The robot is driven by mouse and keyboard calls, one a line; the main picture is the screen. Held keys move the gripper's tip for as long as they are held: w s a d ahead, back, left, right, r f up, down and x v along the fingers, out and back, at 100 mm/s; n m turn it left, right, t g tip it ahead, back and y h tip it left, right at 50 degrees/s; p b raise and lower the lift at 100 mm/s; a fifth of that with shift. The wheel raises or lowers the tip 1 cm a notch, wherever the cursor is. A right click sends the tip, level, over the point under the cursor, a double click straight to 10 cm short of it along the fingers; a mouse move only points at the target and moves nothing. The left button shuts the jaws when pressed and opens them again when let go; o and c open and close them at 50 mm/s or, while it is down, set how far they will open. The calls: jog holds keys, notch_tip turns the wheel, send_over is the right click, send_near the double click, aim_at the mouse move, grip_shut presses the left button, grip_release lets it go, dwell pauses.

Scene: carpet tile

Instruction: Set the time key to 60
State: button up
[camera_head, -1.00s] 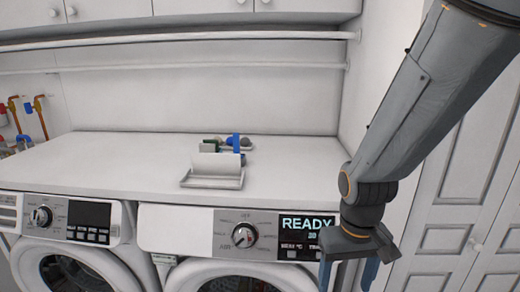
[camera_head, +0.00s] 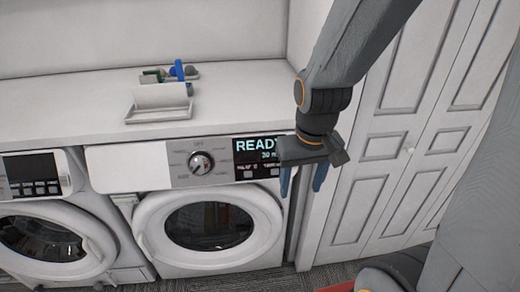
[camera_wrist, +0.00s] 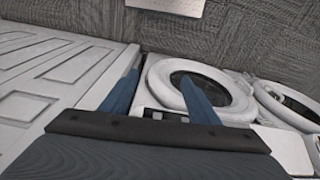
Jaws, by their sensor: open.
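The right-hand washer (camera_head: 210,225) has a control panel with a dial (camera_head: 200,163) and a dark display (camera_head: 258,156) that reads "READY" with "30" and a cut-off letter below it. Small keys (camera_head: 248,174) sit under these words, and the lettering above them is too blurred to read surely. My gripper (camera_head: 302,180) hangs at the right end of the panel, fingers pointing down, open and empty. It hides the display's right edge. In the wrist view, the blue fingers (camera_wrist: 160,95) are apart, with the washer's round door (camera_wrist: 200,85) beyond them.
A second machine (camera_head: 50,225) stands at the left. White panelled cupboard doors (camera_head: 410,140) stand close on the right.

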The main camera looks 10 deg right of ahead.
grip_shut()
dwell(1.4)
